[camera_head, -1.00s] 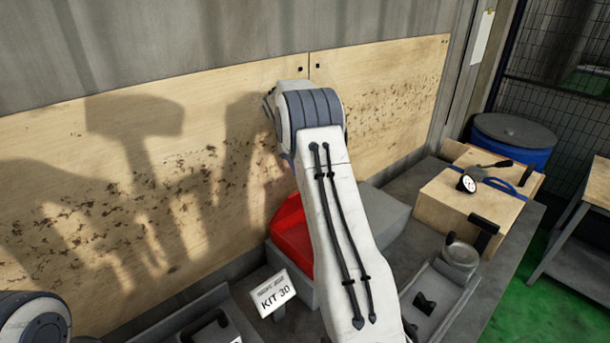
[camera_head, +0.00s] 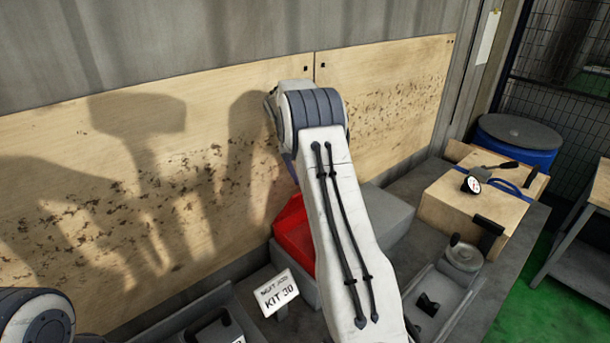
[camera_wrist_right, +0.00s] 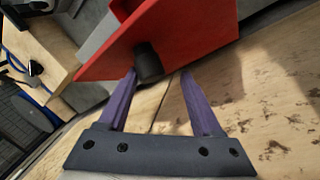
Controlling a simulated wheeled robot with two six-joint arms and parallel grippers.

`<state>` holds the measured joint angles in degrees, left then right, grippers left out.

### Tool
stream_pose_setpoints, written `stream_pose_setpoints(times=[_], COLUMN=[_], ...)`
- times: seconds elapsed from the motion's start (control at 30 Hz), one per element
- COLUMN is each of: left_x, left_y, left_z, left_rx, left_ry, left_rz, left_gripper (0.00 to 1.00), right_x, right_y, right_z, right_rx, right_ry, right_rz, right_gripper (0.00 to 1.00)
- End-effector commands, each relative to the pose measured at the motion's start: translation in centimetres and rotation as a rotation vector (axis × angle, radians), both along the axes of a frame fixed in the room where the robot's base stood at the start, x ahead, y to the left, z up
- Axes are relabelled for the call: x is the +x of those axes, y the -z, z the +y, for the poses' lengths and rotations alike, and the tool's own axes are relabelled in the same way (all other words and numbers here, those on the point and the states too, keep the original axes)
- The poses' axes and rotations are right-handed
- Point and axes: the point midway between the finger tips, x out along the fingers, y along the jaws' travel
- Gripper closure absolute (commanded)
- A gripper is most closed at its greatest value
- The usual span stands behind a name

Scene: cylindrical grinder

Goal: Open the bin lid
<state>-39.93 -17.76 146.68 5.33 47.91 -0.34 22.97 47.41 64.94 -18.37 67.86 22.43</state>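A red bin part (camera_head: 293,238) shows left of my right arm in the head view; the arm hides the rest. In the right wrist view, a flat red panel (camera_wrist_right: 200,35), which looks like the lid, carries a black knob (camera_wrist_right: 148,62). My right gripper (camera_wrist_right: 160,72) has its two purple fingers apart. The knob is at the fingertips, nearer the left finger, with a gap to the right finger. I cannot tell whether it touches. In the head view the right fingers are mostly hidden behind the wrist. My left gripper is out of view.
A wooden panel wall (camera_head: 120,180) stands close behind. A KIT 30 sign (camera_head: 277,293) stands left of my arm, with a grey block (camera_head: 385,215) to the right. A wooden box (camera_head: 470,205) with a gauge and a blue barrel (camera_head: 515,145) are farther right.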

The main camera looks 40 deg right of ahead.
Motion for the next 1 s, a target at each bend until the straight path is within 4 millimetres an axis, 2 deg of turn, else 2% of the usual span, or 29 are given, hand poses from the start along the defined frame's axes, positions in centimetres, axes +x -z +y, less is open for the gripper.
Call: stream_pose_setpoints(times=[0.23,0.33,0.57,0.73,0.83,1.0], left_x=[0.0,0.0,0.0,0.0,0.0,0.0], left_y=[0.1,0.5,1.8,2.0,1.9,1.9], left_z=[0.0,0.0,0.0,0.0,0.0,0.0], left_rx=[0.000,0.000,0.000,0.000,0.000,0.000], left_ry=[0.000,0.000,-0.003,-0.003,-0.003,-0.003], left_rz=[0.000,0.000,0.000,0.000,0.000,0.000], left_gripper=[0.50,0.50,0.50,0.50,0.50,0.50], right_x=[0.0,0.2,0.7,0.9,1.0,1.0], right_y=[-0.2,-0.9,-4.9,-8.0,-9.2,-10.0], right_z=[0.0,0.2,1.4,2.2,2.5,2.8], right_rx=[-0.003,-0.003,-0.003,-0.002,-0.001,0.000], right_ry=[-0.001,0.000,-0.001,-0.001,0.000,0.001], right_rz=[-0.002,-0.003,-0.007,-0.005,-0.003,0.000], right_gripper=[0.34,0.34,0.34,0.34,0.34,0.34])
